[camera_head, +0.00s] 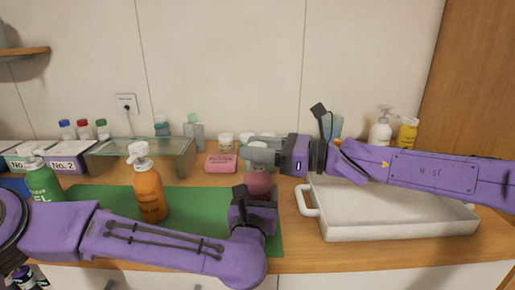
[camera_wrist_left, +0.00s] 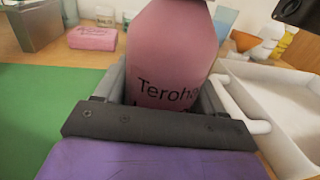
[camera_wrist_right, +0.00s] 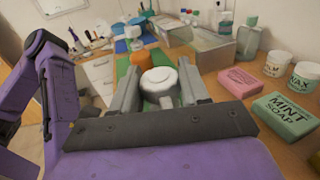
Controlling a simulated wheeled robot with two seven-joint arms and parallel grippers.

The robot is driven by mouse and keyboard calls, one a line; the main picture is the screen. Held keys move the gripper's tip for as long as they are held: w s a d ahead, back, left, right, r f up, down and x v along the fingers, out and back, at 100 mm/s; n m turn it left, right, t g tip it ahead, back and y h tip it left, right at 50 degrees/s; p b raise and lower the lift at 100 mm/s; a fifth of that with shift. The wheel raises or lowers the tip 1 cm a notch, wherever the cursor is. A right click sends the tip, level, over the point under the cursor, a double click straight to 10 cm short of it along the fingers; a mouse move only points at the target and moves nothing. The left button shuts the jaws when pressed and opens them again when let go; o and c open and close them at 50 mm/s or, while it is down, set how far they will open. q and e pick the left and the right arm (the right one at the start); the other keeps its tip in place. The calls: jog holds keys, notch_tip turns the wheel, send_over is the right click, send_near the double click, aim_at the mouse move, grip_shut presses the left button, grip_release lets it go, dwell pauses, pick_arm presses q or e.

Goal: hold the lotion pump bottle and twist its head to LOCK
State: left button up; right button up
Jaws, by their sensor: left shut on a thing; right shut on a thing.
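The pink lotion pump bottle (camera_head: 258,184) stands upright near the right end of the green mat. In the left wrist view the bottle (camera_wrist_left: 172,50) fills the space between my left fingers, its printed label partly hidden by the gripper. My left gripper (camera_head: 257,196) is shut on the bottle's body. My right gripper (camera_head: 264,157) comes in from the right above it and is shut on the pump head. In the right wrist view the pale round pump head (camera_wrist_right: 160,82) lies between the fingers of my right gripper (camera_wrist_right: 160,92). Any lock mark on it is too small to read.
An orange pump bottle (camera_head: 149,194) stands on the green mat (camera_head: 190,200), with a green bottle (camera_head: 42,180) farther left. A white tray (camera_head: 400,230) lies to the right. A pink soap box (camera_head: 220,164) and jars (camera_head: 226,142) stand behind.

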jog(key=shift+w+n+g, duration=0.1)
jog(key=shift+n+g, duration=0.5)
jog(key=shift+g, duration=0.3)
jog(key=o, duration=1)
jog(key=shift+c, duration=0.2)
jog(key=shift+d, duration=0.15)
jog(key=s+d, duration=0.2)
jog(key=d, duration=0.9)
jog(key=shift+s+d, duration=0.15)
jog(key=shift+d, duration=0.15)
